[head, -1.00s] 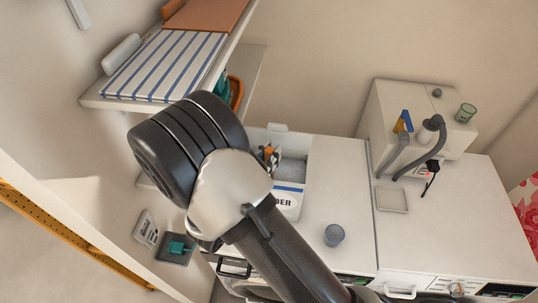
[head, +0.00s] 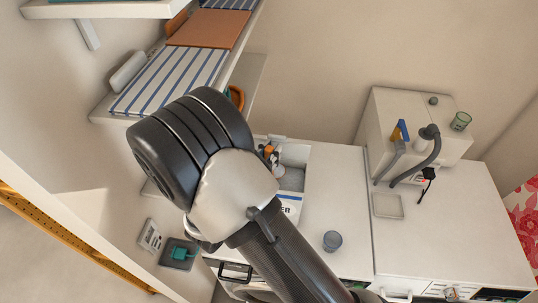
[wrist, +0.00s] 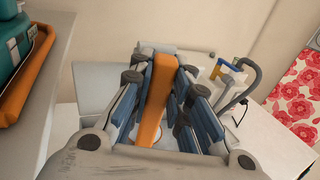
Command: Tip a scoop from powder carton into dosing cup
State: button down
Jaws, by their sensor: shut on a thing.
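The powder carton (head: 291,207) is a white open box with a blue band and partly hidden lettering. It stands at the left of the white counter, partly behind my arm. In the wrist view my gripper (wrist: 160,75) is shut on an orange handle (wrist: 157,95), apparently the scoop's. The scoop's bowl is hidden.
Shelves with striped cloth (head: 170,80) overhang the left. Counter is clear around the dosing cup.

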jog(key=shift+r+p, duration=2)
jog(key=shift+r, duration=0.95)
jog(key=shift+f, duration=0.1)
